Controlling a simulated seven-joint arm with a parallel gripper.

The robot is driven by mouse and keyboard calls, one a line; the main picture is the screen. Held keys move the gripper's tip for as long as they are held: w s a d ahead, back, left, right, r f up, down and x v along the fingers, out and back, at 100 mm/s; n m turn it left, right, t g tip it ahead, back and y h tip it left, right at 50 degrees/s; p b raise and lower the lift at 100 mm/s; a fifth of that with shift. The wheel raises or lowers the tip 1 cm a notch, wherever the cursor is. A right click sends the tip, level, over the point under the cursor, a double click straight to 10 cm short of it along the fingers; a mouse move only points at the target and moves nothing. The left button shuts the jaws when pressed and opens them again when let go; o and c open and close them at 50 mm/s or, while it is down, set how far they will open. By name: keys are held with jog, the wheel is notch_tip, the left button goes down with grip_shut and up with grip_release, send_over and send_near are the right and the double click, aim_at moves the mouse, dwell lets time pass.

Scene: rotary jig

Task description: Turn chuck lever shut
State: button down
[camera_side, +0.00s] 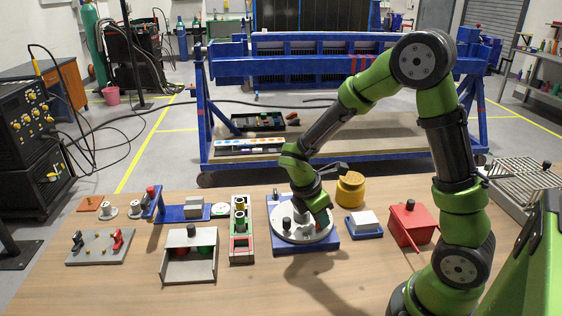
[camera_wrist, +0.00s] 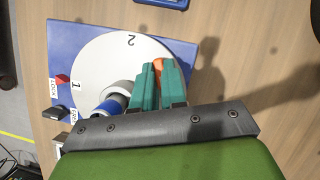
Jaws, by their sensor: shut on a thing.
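The rotary jig has a white disc (camera_wrist: 92,58) marked 1 and 2 on a blue base (camera_wrist: 62,30); the disc also shows in the side view (camera_side: 303,236). My gripper (camera_wrist: 160,68) is over the disc, its teal fingers shut on an orange piece (camera_wrist: 158,63), which looks like the chuck lever. The fingers hide most of it. A blue and grey round part (camera_wrist: 112,104) stands on the disc beside the fingers. A red marker (camera_wrist: 63,79) sits by the LOCK label (camera_wrist: 54,87) at the base edge, near the 1. A FREE label (camera_wrist: 73,114) is lower down.
A yellow round container (camera_side: 350,190) stands behind right of the jig. A blue tray with a white block (camera_side: 364,222) and a red box (camera_side: 411,224) are to the right. The table front is clear.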

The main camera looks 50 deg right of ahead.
jog(key=m+g, duration=0.1)
jog(key=m, duration=0.2)
jog(key=m+g+y, duration=0.1)
jog(key=m, duration=0.2)
jog(key=shift+w+d+m, duration=0.15)
jog(key=shift+d+m, duration=0.05)
jog(key=shift+m, duration=0.1)
jog(key=m+y, duration=0.1)
jog(key=m, duration=0.2)
jog(key=m+y, duration=0.2)
jog(key=m, duration=0.1)
jog(key=shift+d+g, duration=0.15)
jog(key=shift+g, duration=0.15)
jog(key=shift+m, duration=0.4)
jog(key=c, duration=1.2)
grip_release()
jog(key=v, duration=1.7)
jog(key=shift+w+f, duration=0.1)
